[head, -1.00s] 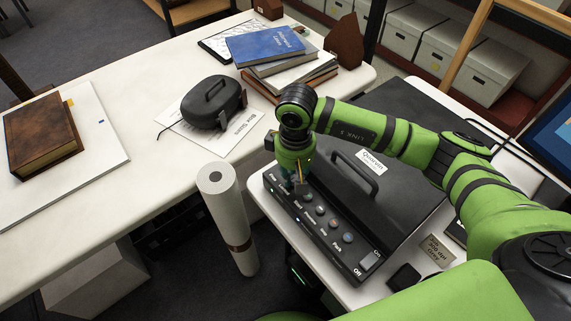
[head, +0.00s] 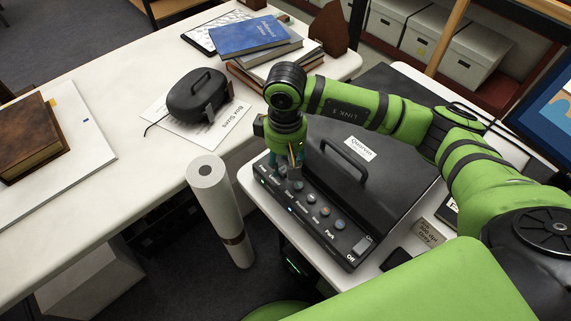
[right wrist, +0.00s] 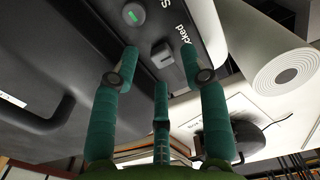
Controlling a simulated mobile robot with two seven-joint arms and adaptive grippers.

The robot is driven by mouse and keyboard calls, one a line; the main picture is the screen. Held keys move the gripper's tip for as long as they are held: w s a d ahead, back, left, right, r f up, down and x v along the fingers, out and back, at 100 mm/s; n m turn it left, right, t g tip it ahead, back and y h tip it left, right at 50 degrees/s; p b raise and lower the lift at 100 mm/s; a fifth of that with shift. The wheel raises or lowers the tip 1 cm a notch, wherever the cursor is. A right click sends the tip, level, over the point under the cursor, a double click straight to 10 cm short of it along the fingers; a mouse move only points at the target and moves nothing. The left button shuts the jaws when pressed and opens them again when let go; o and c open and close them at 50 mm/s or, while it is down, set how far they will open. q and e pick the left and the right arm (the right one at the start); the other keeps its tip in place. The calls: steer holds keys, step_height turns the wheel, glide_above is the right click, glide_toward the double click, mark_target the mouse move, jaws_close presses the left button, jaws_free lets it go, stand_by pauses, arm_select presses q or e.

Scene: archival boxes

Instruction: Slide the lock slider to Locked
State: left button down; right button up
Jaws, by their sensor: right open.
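The Quarvin machine (head: 350,165) is a dark box with a handle and a sloped control panel (head: 325,236) along its near-left edge. My right gripper (head: 288,172) points down over the far-left end of this panel, with its teal fingers apart. In the right wrist view, the lock slider (right wrist: 162,56) is a small dark block on the panel, framed by the open fingers of my right gripper (right wrist: 159,62). A label ending in "cked" is beside it. I cannot tell whether the fingers touch it. In the head view the fingers mostly hide the slider. My left gripper is out of view.
The panel has several round buttons, a Park label and an On/Off switch (head: 362,245). A white paper roll (head: 217,205) stands in the gap between the tables. The left table holds a black case (head: 203,95), a brown book (head: 28,135) and a book stack (head: 265,55).

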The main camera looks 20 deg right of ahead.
step_height(320, 180, up, 10)
steer(key=shift+f, duration=0.15)
steer(key=shift+s, duration=0.1)
stand_by(0.5)
